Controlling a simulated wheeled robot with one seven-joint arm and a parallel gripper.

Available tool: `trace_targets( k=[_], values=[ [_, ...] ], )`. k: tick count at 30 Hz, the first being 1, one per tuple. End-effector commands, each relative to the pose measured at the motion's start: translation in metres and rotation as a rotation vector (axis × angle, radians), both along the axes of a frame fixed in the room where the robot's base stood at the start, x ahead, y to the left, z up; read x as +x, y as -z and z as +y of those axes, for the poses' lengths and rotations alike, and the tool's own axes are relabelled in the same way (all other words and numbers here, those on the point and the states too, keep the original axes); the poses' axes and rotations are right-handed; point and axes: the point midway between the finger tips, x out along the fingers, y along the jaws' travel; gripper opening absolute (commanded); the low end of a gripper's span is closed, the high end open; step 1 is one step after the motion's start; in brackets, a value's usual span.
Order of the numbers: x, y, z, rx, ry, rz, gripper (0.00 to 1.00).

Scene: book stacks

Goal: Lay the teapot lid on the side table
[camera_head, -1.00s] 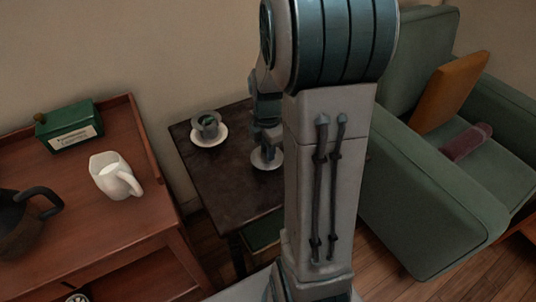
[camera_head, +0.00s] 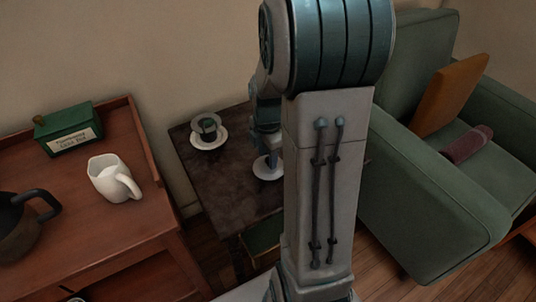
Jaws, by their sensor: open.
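The side table (camera_head: 222,203) is dark and stands mid-picture, partly behind my arm. On it are a grey cup (camera_head: 209,127) with something dark inside, on a white saucer (camera_head: 209,142), and a second white saucer (camera_head: 268,173). My gripper (camera_head: 269,158) is over or at this second saucer, open, its fingertips small and partly hidden by my arm. The dark teapot (camera_head: 15,232) with a black handle stands on the wooden cabinet, cut off by the left edge. I cannot make out the teapot lid for certain in this view.
A white jug (camera_head: 113,179) and a green box (camera_head: 68,130) stand on the reddish wooden cabinet (camera_head: 112,232), which has a raised edge beside the side table. A green armchair (camera_head: 423,195) is at the right. The side table's front left is clear.

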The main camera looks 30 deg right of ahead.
Motion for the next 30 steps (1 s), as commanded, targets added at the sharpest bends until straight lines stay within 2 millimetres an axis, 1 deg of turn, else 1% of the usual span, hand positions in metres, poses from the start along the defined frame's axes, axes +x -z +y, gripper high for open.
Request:
trace_targets(
  k=[1,9,12,15,20,23,26,30],
  values=[
    [0.001,-0.013,0.0,-0.002,0.0,-0.005,0.42],
    [0.001,-0.073,0.0,-0.002,0.0,-0.006,0.42],
    [0.001,-0.091,0.0,-0.002,0.0,-0.006,0.42],
    [0.001,-0.103,0.0,-0.002,0.0,-0.005,0.42],
    [0.0,-0.113,0.001,-0.002,0.013,-0.004,0.42],
    [-0.005,-0.116,0.008,-0.003,0.075,-0.009,0.42],
    [-0.014,-0.12,0.021,-0.003,0.203,-0.02,0.42],
    [-0.031,-0.125,0.042,0.001,0.446,-0.038,0.42]
  ],
)
